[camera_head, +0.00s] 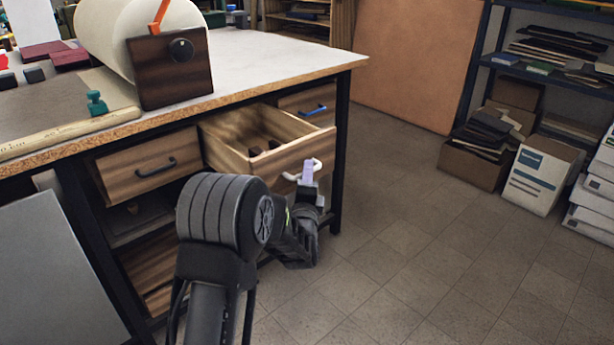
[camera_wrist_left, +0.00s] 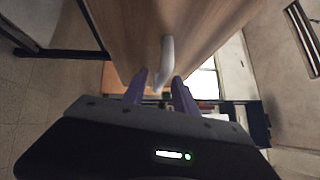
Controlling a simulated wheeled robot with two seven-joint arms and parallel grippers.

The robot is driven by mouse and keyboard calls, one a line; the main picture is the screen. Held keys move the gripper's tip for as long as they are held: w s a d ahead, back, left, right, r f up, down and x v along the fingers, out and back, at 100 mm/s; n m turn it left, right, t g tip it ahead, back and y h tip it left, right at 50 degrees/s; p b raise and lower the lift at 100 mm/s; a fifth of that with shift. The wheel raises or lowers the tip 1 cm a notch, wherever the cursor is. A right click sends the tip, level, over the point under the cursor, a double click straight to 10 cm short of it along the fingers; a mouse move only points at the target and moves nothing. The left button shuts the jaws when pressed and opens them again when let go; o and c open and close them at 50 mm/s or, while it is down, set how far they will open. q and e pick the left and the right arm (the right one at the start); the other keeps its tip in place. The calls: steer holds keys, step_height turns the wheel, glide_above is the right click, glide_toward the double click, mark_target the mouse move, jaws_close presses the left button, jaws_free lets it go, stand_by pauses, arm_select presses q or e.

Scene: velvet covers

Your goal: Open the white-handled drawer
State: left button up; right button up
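The white-handled drawer (camera_head: 290,165) is pulled well out from under the workbench, its inside showing. Its white handle (camera_head: 317,164) is on the wooden front. My left gripper (camera_head: 307,172) is at this handle. In the left wrist view, the two purple fingers of my left gripper (camera_wrist_left: 160,86) stand apart on either side of the white handle (camera_wrist_left: 167,55), with a gap showing beside it. Whether one finger touches the handle is hard to tell. My right gripper is in neither view.
Small dark blocks (camera_head: 263,147) lie in the open drawer. A dark-handled drawer (camera_head: 150,167) is at left and a blue-handled drawer (camera_head: 309,103) at right. A large roll (camera_head: 130,32) stands on the workbench (camera_head: 275,62). Boxes (camera_head: 540,172) and shelves stand at right. The floor between is clear.

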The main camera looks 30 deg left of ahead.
arm_select(q)
steer(key=p+v, duration=0.1)
steer(key=v, duration=0.6)
steer(key=shift+s+d, duration=0.15)
steer(key=shift+s, duration=0.25)
steer(key=shift+f, duration=0.1)
